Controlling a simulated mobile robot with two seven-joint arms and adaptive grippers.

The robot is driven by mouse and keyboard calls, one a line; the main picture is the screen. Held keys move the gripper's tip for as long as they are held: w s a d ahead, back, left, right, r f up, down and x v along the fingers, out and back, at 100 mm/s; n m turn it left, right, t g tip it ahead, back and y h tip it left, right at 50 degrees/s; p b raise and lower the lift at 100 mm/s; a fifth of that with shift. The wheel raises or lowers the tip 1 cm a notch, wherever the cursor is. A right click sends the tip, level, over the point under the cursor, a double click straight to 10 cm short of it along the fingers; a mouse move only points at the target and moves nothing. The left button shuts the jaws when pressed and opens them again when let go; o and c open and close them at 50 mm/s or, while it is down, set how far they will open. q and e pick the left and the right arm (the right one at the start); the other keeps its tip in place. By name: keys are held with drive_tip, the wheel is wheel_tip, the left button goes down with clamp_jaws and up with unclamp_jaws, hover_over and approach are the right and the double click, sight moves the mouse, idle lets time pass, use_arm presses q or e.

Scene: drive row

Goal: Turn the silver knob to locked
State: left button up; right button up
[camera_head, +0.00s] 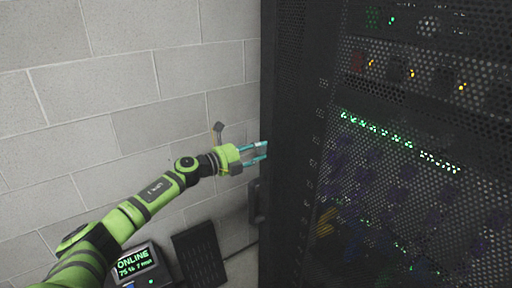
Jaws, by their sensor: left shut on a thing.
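My left gripper (262,151) reaches in from the left to the dark left edge of the server rack (291,150). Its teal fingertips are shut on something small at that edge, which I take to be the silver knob. The fingers and the rack's edge hide the knob, so its face and any locked mark cannot be read. My right gripper is out of view.
The perforated rack door (400,200) fills the right side, with green and amber lights behind it. A black handle (257,201) sits below my gripper. A small display reading ONLINE (133,260) stands low at left, beside a dark panel (199,253). A block wall (120,60) is behind.

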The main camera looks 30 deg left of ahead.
use_arm(q)
drive_tip(key=shift+a+r+n, duration=0.2)
drive_tip(key=shift+r+n, duration=0.2)
drive_tip(key=o, duration=1.1)
drive_tip(key=shift+o, duration=0.2)
drive_tip(key=shift+w+f, duration=0.1)
drive_tip(key=shift+f, duration=0.1)
drive_tip(key=shift+d+f, duration=0.1)
drive_tip(key=shift+s+a+f, duration=0.1)
drive_tip(key=shift+s+a, duration=0.1)
drive_tip(key=shift+s, duration=0.3)
drive_tip(key=v, duration=1.1)
